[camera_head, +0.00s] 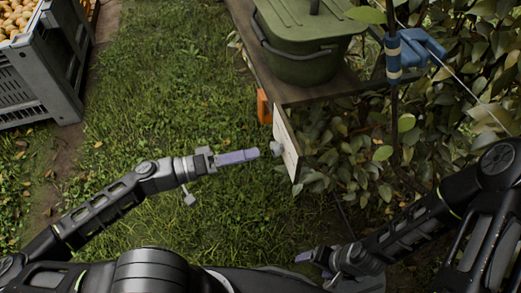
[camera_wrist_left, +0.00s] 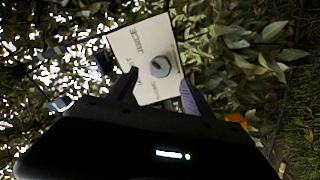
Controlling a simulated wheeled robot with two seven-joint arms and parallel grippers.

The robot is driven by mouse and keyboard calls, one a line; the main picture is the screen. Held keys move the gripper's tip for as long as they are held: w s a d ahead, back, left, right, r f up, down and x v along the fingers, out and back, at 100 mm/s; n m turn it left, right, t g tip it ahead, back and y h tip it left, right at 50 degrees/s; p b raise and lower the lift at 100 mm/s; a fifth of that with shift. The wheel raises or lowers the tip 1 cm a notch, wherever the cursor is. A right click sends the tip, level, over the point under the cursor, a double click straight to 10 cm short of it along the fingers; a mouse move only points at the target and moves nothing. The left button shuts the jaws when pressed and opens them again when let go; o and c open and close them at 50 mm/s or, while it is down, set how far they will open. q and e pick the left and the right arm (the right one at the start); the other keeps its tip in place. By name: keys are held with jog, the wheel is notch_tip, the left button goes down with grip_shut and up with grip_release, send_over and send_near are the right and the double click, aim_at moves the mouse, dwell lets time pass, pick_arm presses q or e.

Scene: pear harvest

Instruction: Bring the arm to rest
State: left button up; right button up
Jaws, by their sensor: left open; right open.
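My left gripper (camera_head: 256,153) reaches in from the left in the head view, over the grass. Its fingertips point at a round grey knob (camera_head: 277,148) on a pale panel (camera_head: 291,160) at the end of the wooden shelf. In the left wrist view the two fingers of the left gripper (camera_wrist_left: 158,88) stand apart, with the knob (camera_wrist_left: 160,67) between and beyond them, and nothing held. The panel (camera_wrist_left: 143,47) carries printed marks, too small to read. My right gripper (camera_head: 305,257) is low at the bottom centre, open; its fingers are partly hidden.
A green lidded bucket (camera_head: 300,55) stands on the wooden shelf (camera_head: 335,85). An orange object (camera_head: 264,106) is beside the panel. A grey crate (camera_head: 45,75) of pears stands upper left. Leafy branches and a post with blue ties (camera_head: 412,47) fill the right. Grass lies clear between.

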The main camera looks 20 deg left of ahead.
pick_arm(q)
jog(key=shift+v, duration=1.15)
